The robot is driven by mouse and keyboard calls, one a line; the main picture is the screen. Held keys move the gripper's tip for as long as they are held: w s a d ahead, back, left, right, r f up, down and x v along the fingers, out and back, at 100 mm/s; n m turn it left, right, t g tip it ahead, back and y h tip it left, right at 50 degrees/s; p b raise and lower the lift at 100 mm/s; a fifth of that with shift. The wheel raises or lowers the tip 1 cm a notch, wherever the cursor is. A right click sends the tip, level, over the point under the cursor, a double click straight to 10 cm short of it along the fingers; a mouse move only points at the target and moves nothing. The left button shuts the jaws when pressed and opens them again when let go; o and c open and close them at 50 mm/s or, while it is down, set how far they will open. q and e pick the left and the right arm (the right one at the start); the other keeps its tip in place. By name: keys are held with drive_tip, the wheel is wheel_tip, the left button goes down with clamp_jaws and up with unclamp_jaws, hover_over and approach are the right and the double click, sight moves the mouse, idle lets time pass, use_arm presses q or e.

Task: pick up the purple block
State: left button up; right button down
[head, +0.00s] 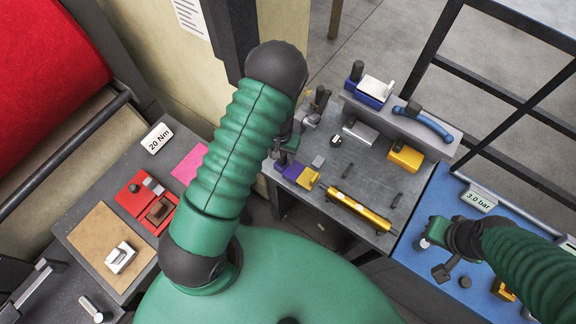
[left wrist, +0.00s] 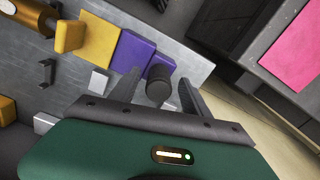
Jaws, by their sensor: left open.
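The purple block (head: 293,172) lies near the left edge of the grey bench, against a yellow block (head: 308,178). In the left wrist view the purple block (left wrist: 130,52) shows two purple faces beside the yellow one (left wrist: 99,39). My left gripper (head: 284,153) is just above and beside it. In the left wrist view my left gripper (left wrist: 158,80) is open, and a dark cylinder (left wrist: 158,92) shows between its fingers, partly in front of the purple. I cannot tell whether the cylinder belongs to the block. My right gripper (head: 435,252) is over the blue bench; its jaw state is unclear.
A gold cylinder (head: 359,212) lies at the grey bench's front. A yellow-orange block (head: 405,158) and a metal block (head: 360,132) sit farther back. A raised shelf behind holds a blue-handled tool (head: 427,122). A pink sheet (head: 191,164) and red tray (head: 135,196) are left.

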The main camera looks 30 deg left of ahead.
use_arm(q)
drive_tip(key=shift+w+d, duration=0.2)
drive_tip(key=shift+d, duration=0.05)
drive_tip(key=c, duration=0.6)
drive_tip(key=shift+a, duration=0.1)
drive_tip(key=c, duration=0.4)
drive_tip(key=shift+s+a, duration=0.1)
drive_tip(key=shift+a, duration=0.1)
clamp_jaws()
drive_tip(key=shift+d, duration=0.15)
